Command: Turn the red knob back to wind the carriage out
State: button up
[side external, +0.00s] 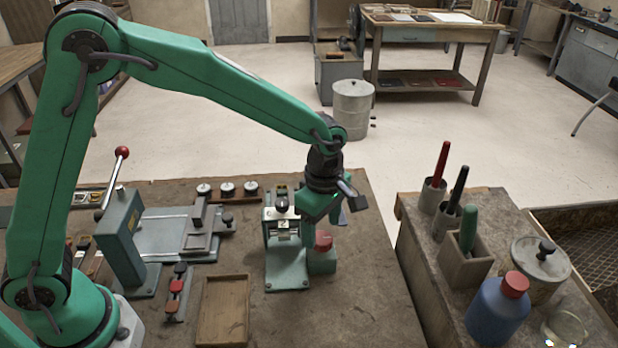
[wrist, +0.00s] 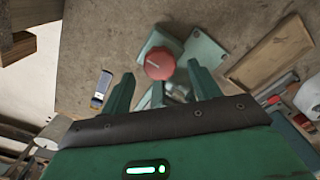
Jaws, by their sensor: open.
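The red knob (side external: 323,242) sits on a small pale green block (side external: 320,263) at the right side of the small green machine (side external: 287,272). In the wrist view the round knob (wrist: 159,63) shows a pale line across its top. My gripper (side external: 322,217) is just above the knob, pointing down. In the wrist view its green fingers (wrist: 160,70) are spread, one to each side of the knob, and look apart from it. I cannot tell which part is the carriage; the machine is partly hidden behind the fingers in the wrist view.
A wooden tray (side external: 222,312) lies left of the machine. A lever press with a red ball handle (side external: 122,153) stands farther left. A side bench (side external: 420,235) at right holds upright tools and a blue bottle (side external: 497,312). The bench right of the knob is clear.

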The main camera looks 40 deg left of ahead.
aim_at(320, 237)
notch_tip(320, 237, up, 5)
jog(key=shift+r, duration=0.1)
dwell(0.3)
jog(key=shift+r, duration=0.15)
jog(key=shift+a+r, duration=0.15)
jog(key=shift+a, duration=0.05)
jog(key=s+a+r+m+t, duration=0.2)
jog(key=s+a+r+m, duration=0.3)
jog(key=s+a+m, duration=0.4)
jog(key=s+a+r+m+t, duration=0.3)
jog(key=s+a+r+m, duration=0.2)
jog(key=s+a+m, duration=0.4)
jog(key=shift+s+a+t, duration=0.2)
jog(key=shift+s+t, duration=0.1)
jog(key=shift+s, duration=0.55)
dwell(0.3)
